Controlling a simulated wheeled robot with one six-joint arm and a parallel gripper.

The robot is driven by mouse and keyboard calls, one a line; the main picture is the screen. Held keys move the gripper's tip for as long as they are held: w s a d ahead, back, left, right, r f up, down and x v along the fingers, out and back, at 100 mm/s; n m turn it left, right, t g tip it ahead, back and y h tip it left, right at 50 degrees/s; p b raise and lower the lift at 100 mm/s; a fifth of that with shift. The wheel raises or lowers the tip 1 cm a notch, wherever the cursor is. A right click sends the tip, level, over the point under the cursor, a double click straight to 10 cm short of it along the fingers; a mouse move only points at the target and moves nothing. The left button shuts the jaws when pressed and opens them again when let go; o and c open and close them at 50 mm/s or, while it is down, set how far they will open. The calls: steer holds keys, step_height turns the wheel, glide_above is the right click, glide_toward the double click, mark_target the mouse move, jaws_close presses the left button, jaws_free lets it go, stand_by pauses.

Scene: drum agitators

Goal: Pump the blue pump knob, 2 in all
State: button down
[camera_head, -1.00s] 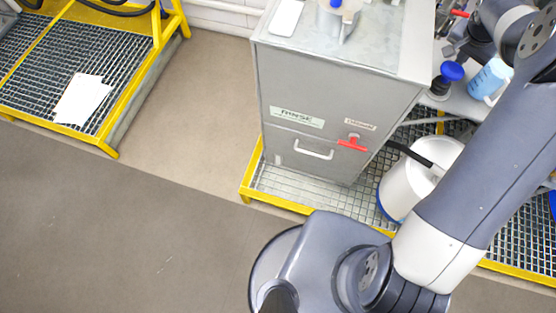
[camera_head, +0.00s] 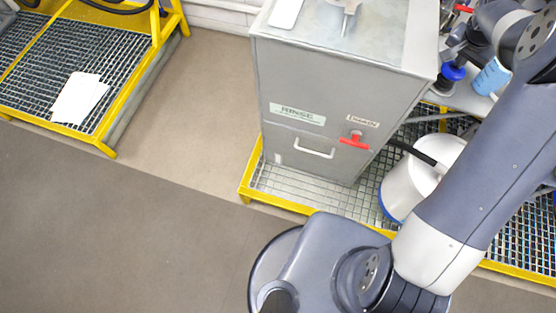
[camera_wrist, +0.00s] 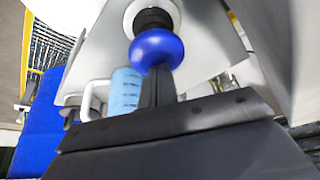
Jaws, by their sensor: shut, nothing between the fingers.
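The blue pump knob (camera_head: 453,72) sits on a dark pump body right of the grey cabinet in the head view. It shows in the wrist view as a round blue knob (camera_wrist: 157,48) with a black ribbed collar beyond it. My gripper (camera_wrist: 158,78) is shut and empty. Its dark fingertips overlap the near edge of the knob in the wrist view; whether they touch is not certain. In the head view my gripper (camera_head: 461,53) is just above the knob and partly hides it. How far the knob is pressed down is hard to tell.
A light-blue jug (camera_head: 491,76) stands close right of the pump; its white handle (camera_wrist: 90,98) shows in the wrist view. The grey cabinet (camera_head: 340,100) with a red valve handle (camera_head: 354,140) stands left. A white drum (camera_head: 408,188) is below on the yellow-edged grating.

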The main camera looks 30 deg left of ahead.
steer(key=shift+s+f, duration=0.1)
steer(key=shift+f, duration=0.55)
steer(key=shift+r, duration=0.1)
steer(key=shift+r+p, duration=1.15)
steer(key=shift+r, duration=1.1)
steer(key=shift+f, duration=0.1)
